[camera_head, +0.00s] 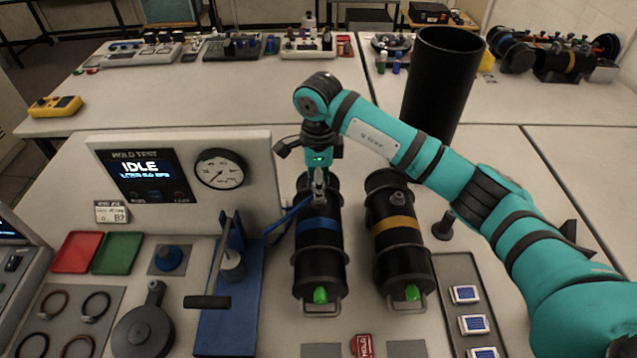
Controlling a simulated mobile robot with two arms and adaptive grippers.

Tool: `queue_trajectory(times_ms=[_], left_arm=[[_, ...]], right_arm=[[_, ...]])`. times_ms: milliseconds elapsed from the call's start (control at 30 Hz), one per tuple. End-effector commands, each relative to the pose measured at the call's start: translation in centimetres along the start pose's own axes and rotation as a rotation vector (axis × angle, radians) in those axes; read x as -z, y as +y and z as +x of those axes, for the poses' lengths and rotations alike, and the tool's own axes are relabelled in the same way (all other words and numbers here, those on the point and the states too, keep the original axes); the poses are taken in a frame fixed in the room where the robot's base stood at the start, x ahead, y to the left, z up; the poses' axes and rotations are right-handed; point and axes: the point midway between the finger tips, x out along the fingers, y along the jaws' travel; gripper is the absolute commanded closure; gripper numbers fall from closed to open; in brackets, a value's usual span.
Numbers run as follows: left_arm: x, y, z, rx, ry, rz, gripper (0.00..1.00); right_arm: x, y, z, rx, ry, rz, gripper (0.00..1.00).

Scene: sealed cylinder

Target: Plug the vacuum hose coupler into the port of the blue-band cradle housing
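The blue-band cradle housing (318,255) is a black cylinder with a blue band, lying lengthwise left of a similar yellow-band cylinder (400,250). My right gripper (319,172) points down over the far part of the blue-band housing. It appears shut on the metallic vacuum hose coupler (319,190), directly below it. The blue hose (289,217) runs from there down to the left. The coupler hides the housing's port, and I cannot tell whether it is seated or just above. My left gripper is not in view.
A hold-test panel (200,180) reading IDLE, with a gauge, stands left of the housing. A blue-based lever pump (230,290) stands in front of it. A tall black cylinder (440,85) stands behind my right arm. Red (76,252) and green (117,253) trays lie left.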

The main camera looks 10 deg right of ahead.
Motion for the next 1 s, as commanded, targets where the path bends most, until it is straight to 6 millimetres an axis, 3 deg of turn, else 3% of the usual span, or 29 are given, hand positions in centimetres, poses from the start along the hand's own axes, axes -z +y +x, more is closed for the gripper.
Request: queue_trajectory(times_ms=[1000], left_arm=[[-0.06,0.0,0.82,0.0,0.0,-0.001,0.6]], right_arm=[[0.0,-0.04,0.03,0.002,0.0,0.0,1.0]])
